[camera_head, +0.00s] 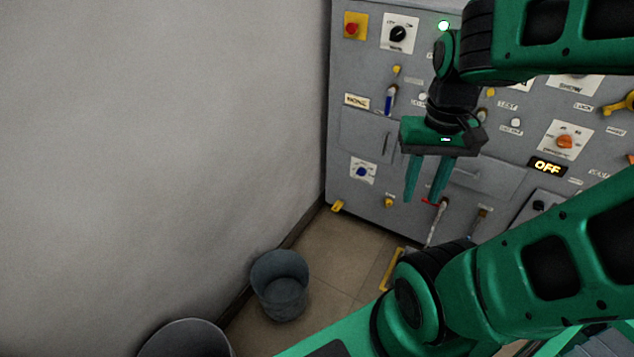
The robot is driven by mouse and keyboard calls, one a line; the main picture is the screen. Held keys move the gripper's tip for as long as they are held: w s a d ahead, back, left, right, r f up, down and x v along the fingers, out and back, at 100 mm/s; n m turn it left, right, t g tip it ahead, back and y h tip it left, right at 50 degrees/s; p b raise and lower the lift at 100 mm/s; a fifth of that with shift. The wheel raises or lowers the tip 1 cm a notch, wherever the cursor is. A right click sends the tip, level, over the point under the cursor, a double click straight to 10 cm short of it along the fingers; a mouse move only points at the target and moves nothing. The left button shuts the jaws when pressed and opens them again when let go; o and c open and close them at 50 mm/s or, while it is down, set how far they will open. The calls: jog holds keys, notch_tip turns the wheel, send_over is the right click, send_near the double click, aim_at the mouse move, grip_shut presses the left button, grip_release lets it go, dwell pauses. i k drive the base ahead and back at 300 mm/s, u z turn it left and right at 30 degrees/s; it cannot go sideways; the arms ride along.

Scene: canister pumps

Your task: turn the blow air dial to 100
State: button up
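A grey panel (345,203) carries several dials on white plates. A black dial (398,34) is at the top left, a blue dial (362,172) at the lower left and an orange dial (564,141) at the right. Their small labels are too blurred to read, so I cannot tell which is the blow air dial. My gripper (424,190) points downward in front of the panel, right of the blue dial and left of the orange one. Its two fingers are apart with nothing visible between them. My arm hides part of the panel's upper middle and right.
A red button (353,26) is at the panel's top left. A blue-handled switch (390,99) sits above the blue dial. An OFF display (547,167) is below the orange dial. A grey bin (280,284) stands on the floor by the bare left wall; another bin (187,340) is nearer.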

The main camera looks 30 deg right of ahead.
aim_at(362, 172)
jog(key=u, duration=1.05)
jog(key=k, duration=1.25)
jog(key=z, duration=0.75)
jog(key=i, duration=1.3)
jog(key=u, duration=0.05)
